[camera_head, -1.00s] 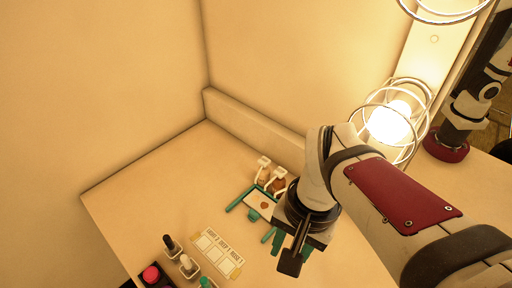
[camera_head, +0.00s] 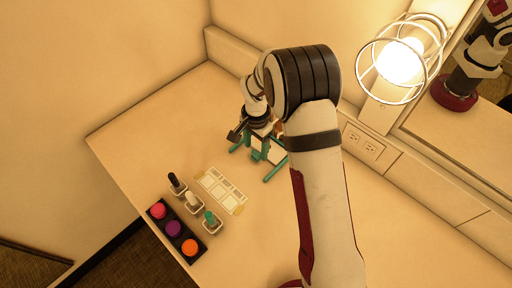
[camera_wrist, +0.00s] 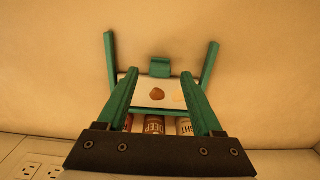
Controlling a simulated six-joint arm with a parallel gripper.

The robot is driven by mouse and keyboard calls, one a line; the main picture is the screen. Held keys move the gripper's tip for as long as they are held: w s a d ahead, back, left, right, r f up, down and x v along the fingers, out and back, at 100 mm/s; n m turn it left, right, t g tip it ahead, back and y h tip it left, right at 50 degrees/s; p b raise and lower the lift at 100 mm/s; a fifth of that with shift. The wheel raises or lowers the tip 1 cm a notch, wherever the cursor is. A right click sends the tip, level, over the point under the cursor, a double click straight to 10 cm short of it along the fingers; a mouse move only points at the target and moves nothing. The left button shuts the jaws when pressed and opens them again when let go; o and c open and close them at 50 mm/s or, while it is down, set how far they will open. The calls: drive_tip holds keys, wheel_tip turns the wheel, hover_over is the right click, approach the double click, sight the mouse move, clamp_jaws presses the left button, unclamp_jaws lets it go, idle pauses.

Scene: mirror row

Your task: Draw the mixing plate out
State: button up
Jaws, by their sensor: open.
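The mixing plate shows white with a brown dab and a pale dab in the wrist view (camera_wrist: 170,98), with a teal tab (camera_wrist: 160,66) at its outer edge. It lies between two teal side rails (camera_wrist: 208,66). My gripper (camera_wrist: 160,73) is open, its teal fingers spread on either side of the plate in that picture, the tab between and a little beyond their tips. Whether they touch the plate I cannot tell. In the head view my gripper (camera_head: 262,143) is over the plate and the tab shows (camera_head: 256,156), but my arm and gripper hide much of the plate.
Labelled bottles (camera_wrist: 184,127) stand behind the plate, partly hidden by my gripper. Toward the front are a card of swatches (camera_head: 220,189), several small holders with brushes (camera_head: 193,203) and a dark tray (camera_head: 174,230) with coloured discs. A caged lamp (camera_head: 400,62) stands right. The right counter is clear.

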drive_tip(key=shift+f, duration=0.9)
clamp_jaws()
idle(0.8)
